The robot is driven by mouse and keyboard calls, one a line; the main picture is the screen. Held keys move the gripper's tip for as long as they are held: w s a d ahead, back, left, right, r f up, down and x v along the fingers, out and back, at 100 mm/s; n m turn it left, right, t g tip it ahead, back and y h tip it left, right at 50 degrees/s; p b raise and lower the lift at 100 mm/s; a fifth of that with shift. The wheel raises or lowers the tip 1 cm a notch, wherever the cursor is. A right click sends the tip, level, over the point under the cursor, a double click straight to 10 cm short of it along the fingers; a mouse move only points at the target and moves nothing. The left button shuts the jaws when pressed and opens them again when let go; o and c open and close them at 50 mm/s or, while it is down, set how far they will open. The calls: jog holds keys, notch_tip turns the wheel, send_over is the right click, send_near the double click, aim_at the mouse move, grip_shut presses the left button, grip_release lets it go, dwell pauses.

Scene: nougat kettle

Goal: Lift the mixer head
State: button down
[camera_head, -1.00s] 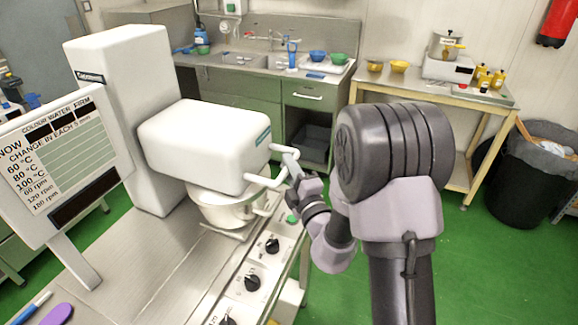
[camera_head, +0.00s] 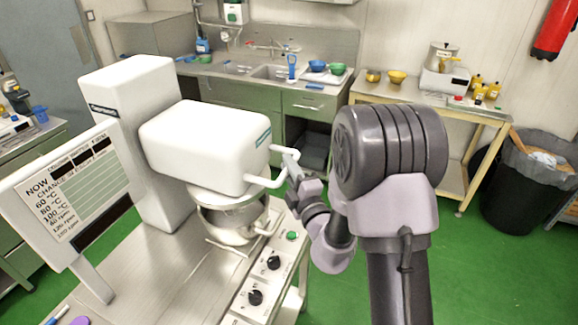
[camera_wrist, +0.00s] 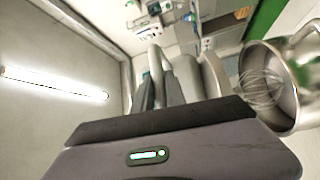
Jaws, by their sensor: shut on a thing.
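The white mixer head (camera_head: 205,145) juts from the tall white mixer column (camera_head: 135,130) over a metal bowl (camera_head: 232,222). A white bar handle (camera_head: 262,183) sticks out of its front end. My gripper (camera_head: 291,166) is shut on this handle at its right side. In the wrist view my gripper (camera_wrist: 160,82) has its fingers close together around the pale handle (camera_wrist: 155,57), partly hidden by the fingers. There the bowl (camera_wrist: 283,95) shows at the right with a wire whisk (camera_wrist: 262,82) in its mouth. A gap shows between head and bowl rim.
A control panel with black knobs (camera_head: 256,297) and a green button (camera_head: 292,236) lies below the handle. A sign board (camera_head: 70,195) stands at the left. A sink counter (camera_head: 255,72) and a side table (camera_head: 430,95) are behind. Green floor is open at the right.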

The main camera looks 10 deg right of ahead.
notch_tip(320, 180, up, 8)
jog(key=p, duration=0.6)
jog(key=shift+r+p, duration=0.2)
jog(key=shift+p, duration=0.2)
jog(key=shift+f, duration=0.2)
jog(key=c, duration=1.4)
grip_release()
jog(key=shift+w, duration=0.1)
jog(key=shift+o, duration=0.2)
